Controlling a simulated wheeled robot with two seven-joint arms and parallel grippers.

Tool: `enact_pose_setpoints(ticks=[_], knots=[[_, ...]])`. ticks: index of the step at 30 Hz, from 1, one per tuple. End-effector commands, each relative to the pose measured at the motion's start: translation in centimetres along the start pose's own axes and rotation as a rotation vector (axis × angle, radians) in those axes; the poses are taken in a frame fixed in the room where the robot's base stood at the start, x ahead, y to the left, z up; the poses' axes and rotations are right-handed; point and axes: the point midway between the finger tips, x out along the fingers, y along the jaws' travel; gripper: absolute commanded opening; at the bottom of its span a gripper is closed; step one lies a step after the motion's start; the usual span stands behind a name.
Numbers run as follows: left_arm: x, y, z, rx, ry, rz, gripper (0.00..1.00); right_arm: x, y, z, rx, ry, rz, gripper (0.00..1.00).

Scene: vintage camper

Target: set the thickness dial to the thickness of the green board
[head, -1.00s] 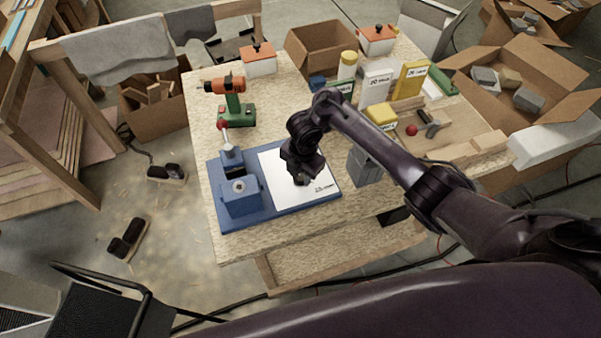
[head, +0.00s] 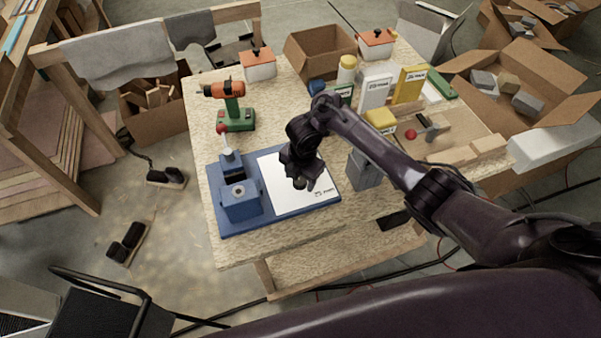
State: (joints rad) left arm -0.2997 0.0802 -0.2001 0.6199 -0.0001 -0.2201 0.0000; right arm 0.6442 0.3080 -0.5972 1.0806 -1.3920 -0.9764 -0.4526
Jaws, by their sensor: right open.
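A blue machine (head: 240,204) with a red-knobbed lever (head: 223,130) stands at the table's front left. Its blue base carries a white panel (head: 312,198) with small dark lettering. No dial marks can be read. A long green piece (head: 442,83) lies at the table's back right; I cannot tell whether it is the green board. My left gripper is out of view.
A green and orange drill (head: 232,108) stands behind the blue machine. A grey block (head: 363,170) stands right of the panel, close to my right arm. Bottles and boxes, including a yellow box (head: 409,84), crowd the back. A wooden tray (head: 447,137) holds a red ball (head: 410,134).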

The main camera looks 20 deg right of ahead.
Motion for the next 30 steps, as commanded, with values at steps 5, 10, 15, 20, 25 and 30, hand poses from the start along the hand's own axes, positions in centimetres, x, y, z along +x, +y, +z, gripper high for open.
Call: enact_pose_setpoints(ticks=[5, 10, 15, 20, 25, 30], knots=[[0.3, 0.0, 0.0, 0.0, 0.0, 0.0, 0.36, -1.0, 0.5, 0.3, -0.007, -0.01, 0.014, 0.57], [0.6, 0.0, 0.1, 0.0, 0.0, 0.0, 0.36, -2.2, 0.4, 0.3, -0.009, -0.011, 0.012, 0.57], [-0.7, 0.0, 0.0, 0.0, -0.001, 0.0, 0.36, -5.1, 0.1, 0.3, -0.003, -0.008, 0.002, 0.57], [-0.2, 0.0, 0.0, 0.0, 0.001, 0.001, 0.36, -6.4, 0.2, 0.2, -0.004, -0.007, 0.006, 0.57], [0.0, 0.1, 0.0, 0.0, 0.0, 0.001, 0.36, -7.4, 0.1, 0.1, -0.002, -0.004, 0.002, 0.57], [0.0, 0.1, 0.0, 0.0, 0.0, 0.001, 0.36, -7.7, -0.1, 0.1, 0.001, -0.001, -0.002, 0.57]])
